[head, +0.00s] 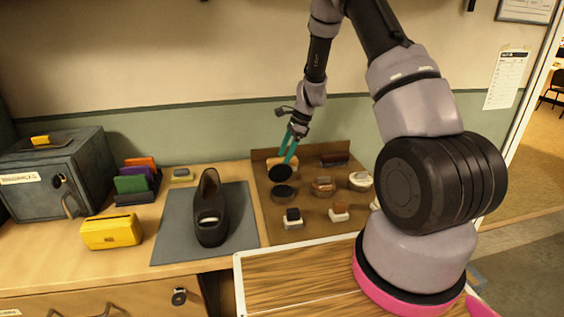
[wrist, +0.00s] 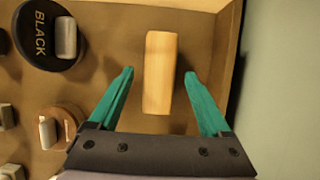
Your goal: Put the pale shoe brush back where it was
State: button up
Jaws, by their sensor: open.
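The pale shoe brush (wrist: 159,72), a light wooden block, is in the wrist view, near the far side wall of the brown tray (head: 258,158). My gripper (wrist: 160,76) is open, with one teal finger on each side of the brush and a visible gap at both sides. In the head view my gripper (head: 288,158) reaches down at the tray's back left. The brush (head: 276,162) shows there partly behind the fingers. Whether it rests on the tray floor is hard to tell.
A round black tin (wrist: 50,32) marked BLACK lies beside the brush. Several other tins and brushes fill the tray. A dark shoe (head: 211,210) stands on a grey mat (head: 170,240), with a yellow case (head: 112,232) to its left.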

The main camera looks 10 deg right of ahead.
jog(key=s+d+r+n+t, duration=0.1)
jog(key=s+d+r+n, duration=0.1)
jog(key=r, duration=0.8)
jog(key=s+d+r+n, duration=0.1)
jog(key=s+r, duration=0.1)
jog(key=r, duration=0.8)
jog(key=s+r+n+t, duration=0.2)
jog(key=s+r, duration=0.3)
jog(key=s, duration=0.3)
jog(key=s+d+r+n+t+h, duration=0.1)
jog(key=s+r+n+t, duration=0.1)
jog(key=s+r+n, duration=0.3)
jog(key=s+r+n+t+h, duration=0.1)
jog(key=s+r+n, duration=0.3)
jog(key=s, duration=0.9)
notch_tip(320, 180, up, 3)
jog(key=shift+d+f+t, duration=0.15)
jog(key=shift+d+t, duration=0.1)
jog(key=shift+t, duration=0.35)
jog(key=shift+o, duration=0.2)
